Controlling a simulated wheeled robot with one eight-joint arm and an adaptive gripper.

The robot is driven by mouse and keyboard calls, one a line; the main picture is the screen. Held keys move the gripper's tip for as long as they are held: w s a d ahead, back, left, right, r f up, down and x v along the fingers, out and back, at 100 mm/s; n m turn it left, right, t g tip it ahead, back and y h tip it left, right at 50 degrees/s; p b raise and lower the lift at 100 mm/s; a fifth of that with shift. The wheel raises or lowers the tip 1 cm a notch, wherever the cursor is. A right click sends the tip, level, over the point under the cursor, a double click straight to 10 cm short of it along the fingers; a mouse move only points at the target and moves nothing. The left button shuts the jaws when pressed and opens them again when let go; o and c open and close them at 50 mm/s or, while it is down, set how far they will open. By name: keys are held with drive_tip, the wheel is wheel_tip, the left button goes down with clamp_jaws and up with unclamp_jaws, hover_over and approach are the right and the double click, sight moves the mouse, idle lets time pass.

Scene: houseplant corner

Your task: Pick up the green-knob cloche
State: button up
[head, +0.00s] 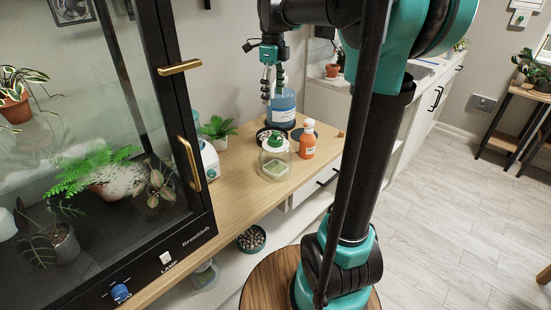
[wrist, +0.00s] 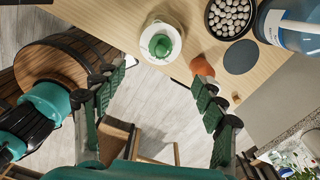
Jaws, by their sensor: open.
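The green-knob cloche (head: 275,163) is a clear, round cover with a green knob on top. It stands upright on the wooden counter, with something pale green inside. In the wrist view the cloche (wrist: 161,42) shows from above, near the counter's edge. My gripper (head: 272,88) is open and empty, pointing down above the counter, in front of the blue jug in the head view. In the wrist view its fingers (wrist: 160,84) are spread wide, and the cloche appears beyond the gap between them, apart from both.
An orange bottle (head: 307,143) stands close right of the cloche. A black dish of pale pebbles (wrist: 229,15), a dark disc (wrist: 240,57) and a blue jug (head: 283,110) are near. A glass cabinet (head: 130,130) stands left. Bare counter (head: 236,172) lies left of the cloche.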

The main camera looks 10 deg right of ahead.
sight(276, 132)
wheel_tip(276, 132, down, 11)
drive_tip(key=shift+f, duration=0.2)
drive_tip(key=shift+s+d+f, duration=0.1)
drive_tip(key=shift+d+f, duration=0.1)
drive_tip(key=shift+f, duration=1.25)
drive_tip(key=shift+d+f, duration=0.15)
drive_tip(key=shift+f, duration=1.25)
drive_tip(key=shift+c, duration=0.2)
clamp_jaws()
